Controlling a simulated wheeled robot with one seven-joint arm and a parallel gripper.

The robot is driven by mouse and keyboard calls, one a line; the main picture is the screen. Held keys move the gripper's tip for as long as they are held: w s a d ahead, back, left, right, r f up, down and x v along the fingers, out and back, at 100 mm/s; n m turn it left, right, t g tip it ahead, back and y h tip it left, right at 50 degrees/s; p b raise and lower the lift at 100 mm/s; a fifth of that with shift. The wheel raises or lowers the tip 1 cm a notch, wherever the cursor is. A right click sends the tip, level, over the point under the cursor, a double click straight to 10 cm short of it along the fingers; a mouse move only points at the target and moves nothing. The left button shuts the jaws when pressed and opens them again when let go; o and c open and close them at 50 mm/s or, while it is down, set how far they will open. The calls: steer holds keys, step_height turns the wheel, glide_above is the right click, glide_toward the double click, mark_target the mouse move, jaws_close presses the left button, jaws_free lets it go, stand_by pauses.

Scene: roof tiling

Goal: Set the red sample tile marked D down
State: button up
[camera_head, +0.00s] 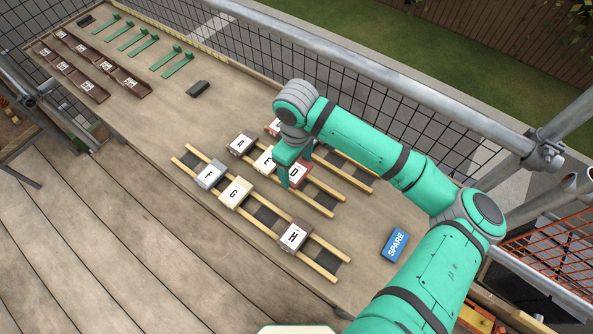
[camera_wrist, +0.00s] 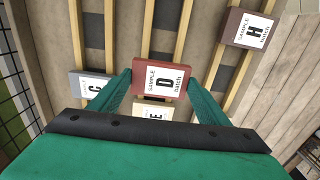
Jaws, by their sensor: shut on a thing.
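The red sample tile D (camera_head: 299,173) is between the fingers of my gripper (camera_head: 294,170), which is shut on it. In the wrist view, tile D (camera_wrist: 160,78) lies flat between both green fingers, label up, over a pair of wooden rails (camera_wrist: 180,30). I cannot tell whether it touches the rails. The cream tile E (camera_head: 264,159) is close beside D on the same middle row, with the brown tile A (camera_head: 238,143) beyond it. My gripper hides part of D and E in the head view.
The front row holds tiles F (camera_head: 210,174), G (camera_head: 235,193) and H (camera_head: 295,236). Grey tile C (camera_wrist: 91,86) is on the back row, largely hidden by my arm in the head view. A blue SPARE pad (camera_head: 394,245) lies at right. The middle row's right end is clear.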

mark_target(296, 170)
steer(key=shift+w+d+f, duration=0.1)
steer(key=shift+f, duration=1.5)
steer(key=shift+f, duration=0.45)
steer(key=o, duration=1.2)
steer(key=shift+c, duration=0.2)
step_height(296, 170, up, 13)
